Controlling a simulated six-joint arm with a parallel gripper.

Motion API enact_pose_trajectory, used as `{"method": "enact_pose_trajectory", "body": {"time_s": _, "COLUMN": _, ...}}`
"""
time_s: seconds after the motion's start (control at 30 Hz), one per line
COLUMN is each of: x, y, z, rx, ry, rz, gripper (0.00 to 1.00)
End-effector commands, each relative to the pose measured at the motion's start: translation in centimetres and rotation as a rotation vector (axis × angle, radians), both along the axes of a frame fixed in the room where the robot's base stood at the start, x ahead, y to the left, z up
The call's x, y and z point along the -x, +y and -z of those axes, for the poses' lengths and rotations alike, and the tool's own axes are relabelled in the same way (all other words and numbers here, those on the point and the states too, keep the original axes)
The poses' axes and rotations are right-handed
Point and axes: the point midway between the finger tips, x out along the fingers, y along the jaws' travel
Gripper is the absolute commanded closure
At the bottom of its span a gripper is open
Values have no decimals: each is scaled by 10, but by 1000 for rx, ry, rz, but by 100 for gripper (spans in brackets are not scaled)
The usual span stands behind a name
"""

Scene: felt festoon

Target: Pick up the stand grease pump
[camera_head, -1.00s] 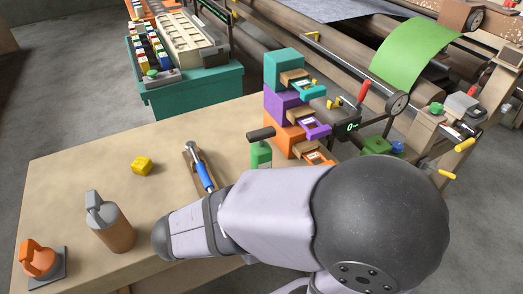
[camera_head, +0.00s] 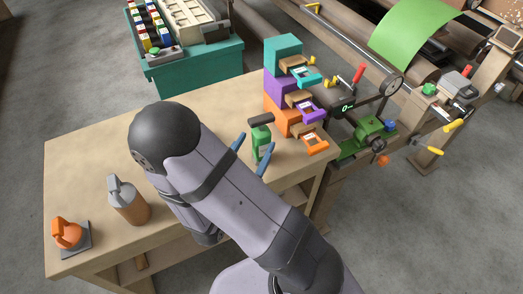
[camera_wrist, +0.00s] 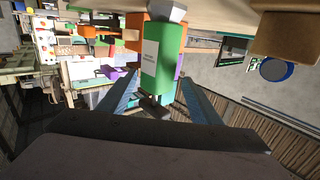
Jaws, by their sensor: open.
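The grease pump appears to be the green bottle (camera_head: 262,148) with a dark T-shaped top, upright on the bench near the drawer stack. In the wrist view the bottle (camera_wrist: 163,62) shows a pale label and looks upside down. My gripper (camera_head: 254,138) is open, with one blue finger on either side of the bottle. In the wrist view its fingers (camera_wrist: 160,80) flank the bottle's dark top. I cannot tell whether either finger touches it. My arm hides part of the bench.
Stacked teal, purple and orange drawers (camera_head: 283,90) stand close right of the bottle, some pulled out. A brown jug (camera_head: 130,205) and an orange object (camera_head: 67,233) stand at the left. The bench (camera_head: 95,160) is bare toward its back left.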

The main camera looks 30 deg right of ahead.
Motion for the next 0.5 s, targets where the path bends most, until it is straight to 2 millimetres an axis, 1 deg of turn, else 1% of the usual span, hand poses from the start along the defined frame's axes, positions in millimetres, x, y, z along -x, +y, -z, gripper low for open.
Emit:
{"method": "enact_pose_trajectory", "body": {"time_s": 0.03, "x": -1, "y": -5, "z": 4, "rx": 18, "ry": 2, "rz": 1, "gripper": 42}}
{"method": "enact_pose_trajectory", "body": {"time_s": 0.33, "x": -5, "y": -11, "z": 0, "rx": 42, "ry": -1, "rz": -5, "gripper": 42}}
{"method": "enact_pose_trajectory", "body": {"time_s": 0.5, "x": -12, "y": -19, "z": 0, "rx": 42, "ry": -2, "rz": -3, "gripper": 42}}
